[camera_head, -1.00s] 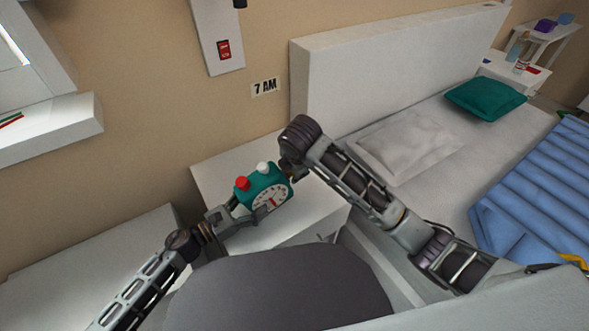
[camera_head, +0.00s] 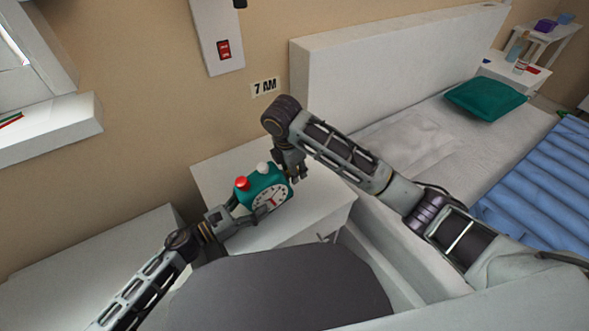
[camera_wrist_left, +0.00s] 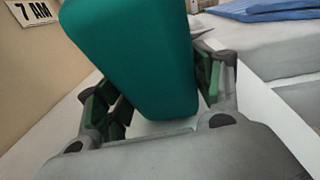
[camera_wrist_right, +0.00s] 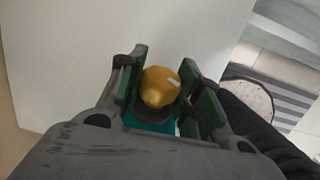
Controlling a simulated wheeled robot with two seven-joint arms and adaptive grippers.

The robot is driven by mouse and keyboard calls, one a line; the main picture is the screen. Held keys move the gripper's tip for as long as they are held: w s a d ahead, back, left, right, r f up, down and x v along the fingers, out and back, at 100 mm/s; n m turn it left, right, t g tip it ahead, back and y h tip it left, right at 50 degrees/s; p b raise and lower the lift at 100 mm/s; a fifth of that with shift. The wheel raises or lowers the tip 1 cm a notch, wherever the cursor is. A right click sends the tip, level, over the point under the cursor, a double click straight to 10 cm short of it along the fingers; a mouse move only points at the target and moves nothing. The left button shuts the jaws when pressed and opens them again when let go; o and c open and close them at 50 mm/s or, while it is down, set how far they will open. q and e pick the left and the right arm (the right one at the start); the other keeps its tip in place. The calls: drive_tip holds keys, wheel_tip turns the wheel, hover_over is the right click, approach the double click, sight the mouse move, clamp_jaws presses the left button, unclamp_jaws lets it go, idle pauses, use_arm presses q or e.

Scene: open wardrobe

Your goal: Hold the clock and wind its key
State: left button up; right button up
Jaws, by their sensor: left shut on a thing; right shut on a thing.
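The teal clock (camera_head: 262,190) has a white dial, a red button and a white button on top. It is over the white nightstand; in the left wrist view its teal side (camera_wrist_left: 150,55) sits between the fingers. My left gripper (camera_head: 250,212) is shut on the clock from the left. My right gripper (camera_head: 293,172) is behind the clock, at its right. In the right wrist view the yellow key (camera_wrist_right: 160,88) sits between the fingers of my right gripper (camera_wrist_right: 167,95), which is shut on it. The key is hidden in the head view.
The white nightstand (camera_head: 315,213) is below the clock, with bare top to the right. The bed (camera_head: 440,170) stands to the right, its headboard (camera_head: 390,65) against the wall. A "7 AM" sign (camera_head: 265,87) and a panel with a red switch (camera_head: 224,48) are on the wall.

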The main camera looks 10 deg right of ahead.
drive_tip(key=shift+s+a+m+g+h, duration=0.1)
drive_tip(key=shift+m+g+h, duration=0.2)
drive_tip(key=shift+g, duration=0.7)
drive_tip(key=shift+s+m+g+h, duration=0.1)
drive_tip(key=shift+g+h, duration=0.3)
drive_tip(key=shift+g, duration=0.6)
drive_tip(key=shift+g, duration=0.5)
drive_tip(key=shift+s+f+m+g+h, duration=0.15)
drive_tip(key=shift+m+g+h, duration=0.25)
drive_tip(key=shift+g, duration=0.8)
drive_tip(key=shift+w+f+m+g+h, duration=0.1)
drive_tip(key=shift+m+g+h, duration=0.3)
drive_tip(key=shift+g, duration=0.8)
drive_tip(key=shift+w+d+r, duration=0.25)
drive_tip(key=shift+w+r, duration=0.1)
drive_tip(key=o, duration=1)
drive_tip(key=shift+o, duration=0.2)
drive_tip(key=shift+a+r, duration=0.1)
drive_tip(key=shift+r, duration=4.85)
